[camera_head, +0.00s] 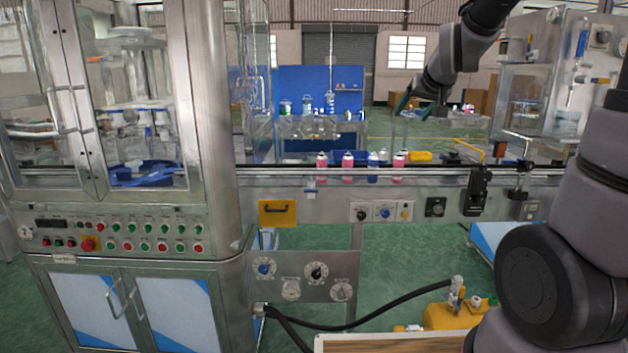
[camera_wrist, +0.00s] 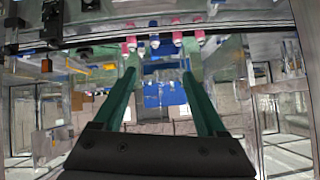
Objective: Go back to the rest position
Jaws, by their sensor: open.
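My gripper (camera_head: 415,108) is raised above and behind the conveyor, at the upper right of the head view. Its two green fingers are apart with nothing between them. The wrist view also shows the open fingers (camera_wrist: 158,78), with the scene upside down. A row of small pink and blue bottles stands upright on the conveyor, among them a pink bottle (camera_head: 348,168) and a blue bottle (camera_head: 373,170). The gripper is apart from them. The bottles also show in the wrist view, one pink (camera_wrist: 131,43).
The conveyor (camera_head: 270,178) runs across the view. A steel machine cabinet (camera_head: 215,90) with buttons stands at left, another glazed machine (camera_head: 540,60) at right. A yellow tank (camera_head: 455,314) and black hose (camera_head: 360,318) are on the floor below. Air above the conveyor's middle is clear.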

